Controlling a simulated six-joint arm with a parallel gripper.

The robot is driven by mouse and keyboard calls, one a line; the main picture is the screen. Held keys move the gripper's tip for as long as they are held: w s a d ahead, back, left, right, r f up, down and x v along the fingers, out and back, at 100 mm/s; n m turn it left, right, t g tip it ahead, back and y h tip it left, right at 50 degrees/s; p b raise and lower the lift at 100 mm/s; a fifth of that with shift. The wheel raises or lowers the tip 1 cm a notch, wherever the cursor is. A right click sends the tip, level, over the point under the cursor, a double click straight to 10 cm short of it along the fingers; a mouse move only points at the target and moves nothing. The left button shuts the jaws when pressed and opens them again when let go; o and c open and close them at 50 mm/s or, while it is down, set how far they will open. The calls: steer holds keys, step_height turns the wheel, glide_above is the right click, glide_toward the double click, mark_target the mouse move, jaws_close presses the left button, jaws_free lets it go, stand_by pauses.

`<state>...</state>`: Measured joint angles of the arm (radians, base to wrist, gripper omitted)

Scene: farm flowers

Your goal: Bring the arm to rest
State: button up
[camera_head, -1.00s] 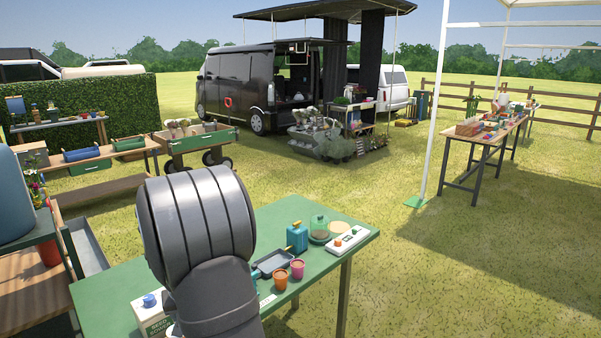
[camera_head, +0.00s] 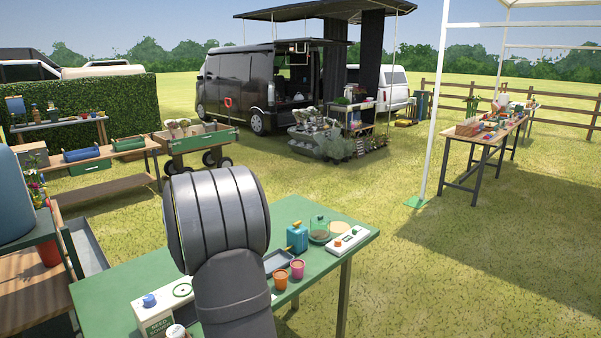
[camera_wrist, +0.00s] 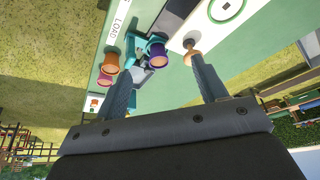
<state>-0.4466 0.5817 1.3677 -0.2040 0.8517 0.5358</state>
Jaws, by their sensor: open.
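My grey arm (camera_head: 220,230) rises in front of the green table (camera_head: 110,290) in the head view and hides my gripper there. In the wrist view my gripper (camera_wrist: 160,62) is open, its two fingers apart, pointing toward the table top. A purple-rimmed cup (camera_wrist: 158,57) and a teal device (camera_wrist: 143,44) show between and beyond the fingers. I see nothing clamped between the fingers. Whether the fingertips touch anything is hard to tell.
On the table are an orange cup (camera_head: 281,280), a magenta cup (camera_head: 297,269), a teal box (camera_head: 297,239), a white panel (camera_head: 348,241) and a seed box with a blue knob (camera_head: 149,300). A wooden bench (camera_head: 90,158) stands at left.

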steer(key=shift+m, duration=0.6)
steer(key=w+a+f, duration=0.1)
steer(key=a+f, duration=0.1)
steer(key=a, duration=0.2)
steer(key=a+f, duration=0.2)
steer(key=a, duration=0.2)
steer(key=w+a+f, duration=0.1)
steer(key=a, duration=0.3)
steer(key=shift+w+f, duration=0.3)
steer(key=shift+f, duration=0.1)
